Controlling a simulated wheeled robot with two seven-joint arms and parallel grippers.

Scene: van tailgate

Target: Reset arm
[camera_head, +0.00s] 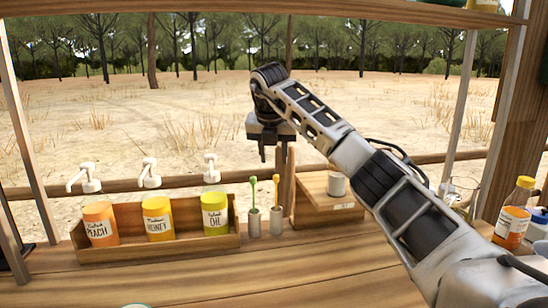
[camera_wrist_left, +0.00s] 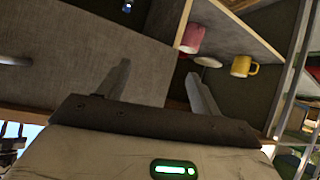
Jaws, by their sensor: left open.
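My right arm reaches in from the right in the head view. Its gripper (camera_head: 273,154) hangs fingers-down in the air above the back of the wooden counter (camera_head: 180,280). Its two fingers stand apart with nothing between them. My left gripper is outside the head view. In the left wrist view my left gripper (camera_wrist_left: 160,88) is open and empty, its fingers spread in front of a grey panel and a shelf.
A wooden rack (camera_head: 160,249) holds peach, honey and oil jars. Two metal cups (camera_head: 254,223) with a green and an orange stick stand beside it. An orange bottle (camera_head: 512,213) stands at right. Pink (camera_wrist_left: 192,38) and yellow (camera_wrist_left: 244,66) mugs show in the left wrist view.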

